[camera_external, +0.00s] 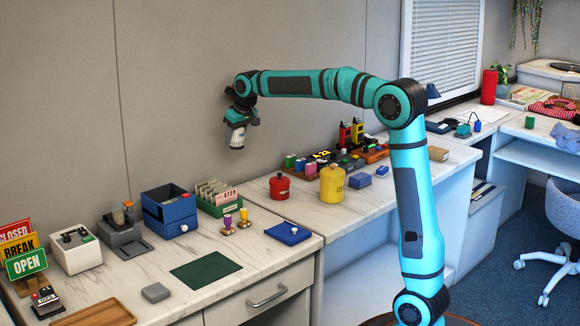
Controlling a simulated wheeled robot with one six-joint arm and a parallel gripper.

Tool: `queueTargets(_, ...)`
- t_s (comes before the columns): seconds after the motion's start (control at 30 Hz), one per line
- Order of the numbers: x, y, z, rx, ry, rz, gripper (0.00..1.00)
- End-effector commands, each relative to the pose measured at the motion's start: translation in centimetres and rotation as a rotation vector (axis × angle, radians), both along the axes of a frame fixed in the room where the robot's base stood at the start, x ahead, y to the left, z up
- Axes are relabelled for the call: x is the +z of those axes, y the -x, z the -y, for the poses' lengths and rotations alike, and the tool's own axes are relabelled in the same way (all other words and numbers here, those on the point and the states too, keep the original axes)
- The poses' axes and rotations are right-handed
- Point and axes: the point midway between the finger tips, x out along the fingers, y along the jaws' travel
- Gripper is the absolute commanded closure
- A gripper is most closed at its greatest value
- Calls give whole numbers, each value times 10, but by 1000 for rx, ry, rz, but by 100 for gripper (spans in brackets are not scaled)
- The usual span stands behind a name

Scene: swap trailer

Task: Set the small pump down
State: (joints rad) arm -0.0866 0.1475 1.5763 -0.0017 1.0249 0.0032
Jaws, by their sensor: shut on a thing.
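My gripper (239,124) is at the end of the teal arm, high above the back of the marble counter and in front of the grey wall. It points down and is shut on a small pale grey and dark object, the small pump (237,138). The pump hangs clear of the counter, with nothing touching it from below. The jaws are small in this view, and the upper part of the pump is hidden by them.
Below stand a green card box (219,205), a blue drawer box (169,222), a red canister (279,186) and a yellow canister (332,184). A dark green mat (205,270) lies bare at the front.

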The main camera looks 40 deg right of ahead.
Motion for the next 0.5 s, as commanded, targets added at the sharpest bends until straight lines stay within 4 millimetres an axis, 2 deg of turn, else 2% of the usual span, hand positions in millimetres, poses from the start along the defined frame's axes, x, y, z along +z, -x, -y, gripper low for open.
queueTargets(0.03,1,0,14,-18,0,1,82)
queueTargets(0.5,-5,6,144,-176,0,-1,82)
